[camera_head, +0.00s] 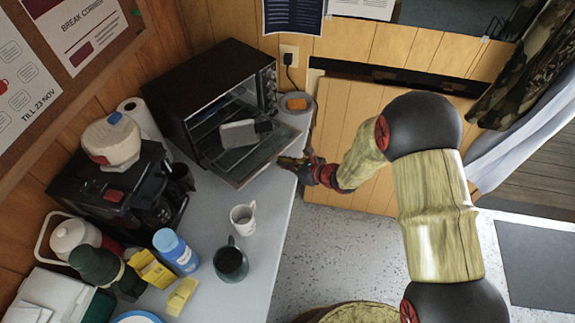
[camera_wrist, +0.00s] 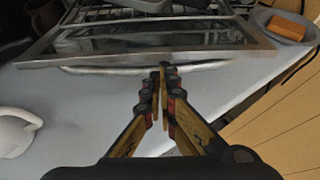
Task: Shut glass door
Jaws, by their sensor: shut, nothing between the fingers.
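The glass door (camera_head: 243,163) of the black toaster oven (camera_head: 212,75) is folded down open above the counter. It also shows in the wrist view (camera_wrist: 150,38), with its metal frame and a curved handle bar (camera_wrist: 105,71) along its front edge. A light grey object (camera_head: 238,134) with a dark end lies at the oven opening. My gripper (camera_head: 306,163) is at the counter's right edge, beside the door's front right side. In the wrist view my gripper (camera_wrist: 163,70) has its fingertips together at the handle bar; I cannot tell whether they touch it.
A plate with an orange item (camera_head: 297,103) sits right of the oven. A white mug (camera_head: 243,217) and a dark mug (camera_head: 231,262) stand on the counter (camera_head: 265,240) in front. A coffee machine (camera_head: 125,190) and a blue-lidded container (camera_head: 176,250) are at left.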

